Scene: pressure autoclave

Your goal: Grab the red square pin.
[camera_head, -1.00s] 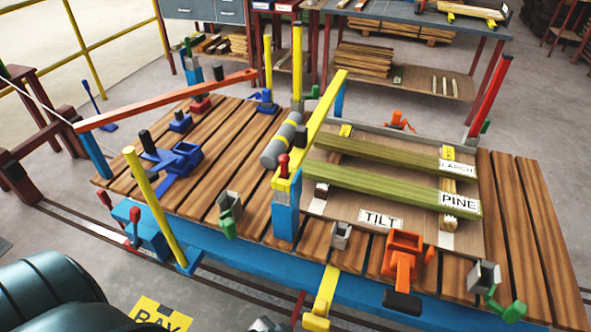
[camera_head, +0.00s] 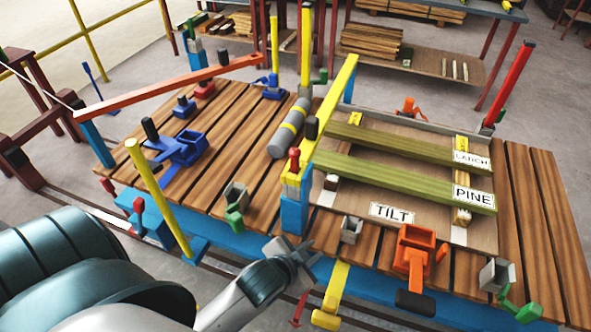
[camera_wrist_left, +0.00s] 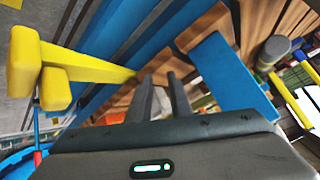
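A tall red square post (camera_head: 507,85) stands upright at the far right corner of the timber rack. A small red knob (camera_head: 294,158) sits on the near end of the yellow beam (camera_head: 332,105). A small dark red piece (camera_head: 298,310) shows below the bench's front edge. I cannot tell for certain which is the pin; the tall post looks squarest. My left gripper (camera_head: 304,250) is at the bench's front edge, near the blue post under the yellow beam, well away from the tall red post. In the left wrist view its fingers (camera_wrist_left: 162,82) are apart with nothing between them. My right gripper is not visible.
The slatted bench (camera_head: 525,200) holds green timbers (camera_head: 400,178), an orange clamp (camera_head: 412,255) and grey brackets. A yellow post (camera_head: 158,195) stands at the left front. A yellow bracket (camera_head: 335,290) juts from the front edge, close to my left gripper.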

